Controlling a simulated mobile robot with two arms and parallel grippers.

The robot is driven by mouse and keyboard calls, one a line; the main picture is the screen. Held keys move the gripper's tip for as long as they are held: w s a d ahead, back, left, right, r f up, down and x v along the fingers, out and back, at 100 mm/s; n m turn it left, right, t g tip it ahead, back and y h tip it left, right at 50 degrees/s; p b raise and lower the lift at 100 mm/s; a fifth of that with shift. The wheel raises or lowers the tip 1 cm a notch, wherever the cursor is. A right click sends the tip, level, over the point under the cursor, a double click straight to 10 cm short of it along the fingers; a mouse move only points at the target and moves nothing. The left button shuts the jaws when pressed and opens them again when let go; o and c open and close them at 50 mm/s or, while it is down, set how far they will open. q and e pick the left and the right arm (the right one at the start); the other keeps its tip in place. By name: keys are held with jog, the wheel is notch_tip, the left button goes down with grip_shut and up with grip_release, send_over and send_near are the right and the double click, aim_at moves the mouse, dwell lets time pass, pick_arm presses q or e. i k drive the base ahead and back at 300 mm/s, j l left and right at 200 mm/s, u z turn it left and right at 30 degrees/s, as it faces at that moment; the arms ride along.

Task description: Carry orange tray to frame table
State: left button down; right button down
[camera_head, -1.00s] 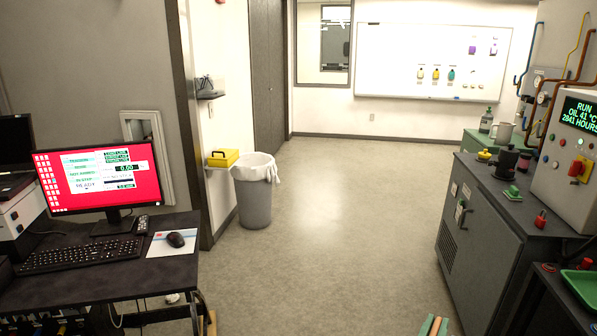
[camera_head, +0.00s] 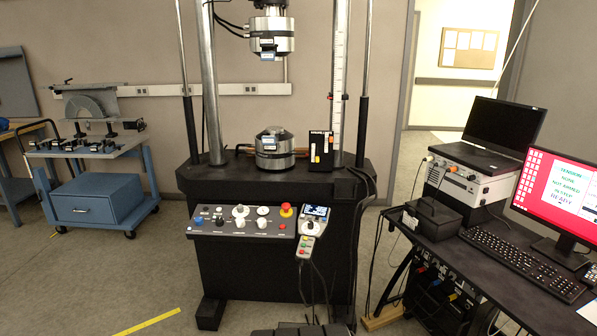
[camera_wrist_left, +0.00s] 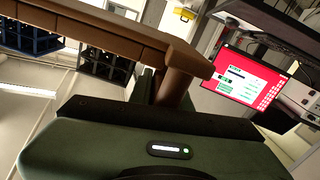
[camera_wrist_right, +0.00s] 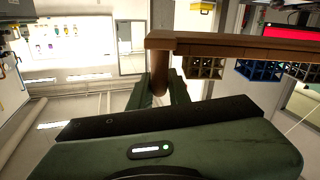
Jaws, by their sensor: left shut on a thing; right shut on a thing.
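An orange-brown tray shows in part in both wrist views: its rim (camera_wrist_left: 110,30) runs across the top of the left wrist view, and its rim (camera_wrist_right: 240,47) crosses the upper right wrist view. My left gripper (camera_wrist_left: 160,88) is shut on a round handle post (camera_wrist_left: 176,88) of the tray. My right gripper (camera_wrist_right: 162,88) is shut on another post (camera_wrist_right: 159,72). The tray's inside and load are hidden. Neither gripper nor the tray shows in the head view. A black testing frame with a table-like base (camera_head: 215,176) stands ahead; I cannot tell whether this is the frame table.
A control panel (camera_head: 235,222) fronts the testing frame. A desk (camera_head: 440,232) with monitor (camera_head: 555,195) and keyboard (camera_head: 523,262) stands close at right. A blue cart (camera_head: 95,195) stands at left. Floor is open at front left, with a yellow strip (camera_head: 147,322).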

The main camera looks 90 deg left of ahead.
aim_at(220, 174)
jog(key=u, duration=1.45)
jog(key=i+j+u, duration=0.1)
jog(key=j+u, duration=0.4)
jog(key=i+j+u, duration=0.15)
jog(key=j+u, duration=0.2)
jog(key=u, duration=0.15)
jog(key=i+j, duration=0.2)
jog(key=j, duration=0.15)
jog(key=i+j, duration=0.25)
jog(key=j, duration=0.15)
jog(key=i+j, duration=0.2)
jog(key=j, duration=0.15)
jog(key=i+j, duration=0.25)
jog(key=j, duration=0.15)
jog(key=i+j, duration=0.2)
jog(key=j, duration=0.15)
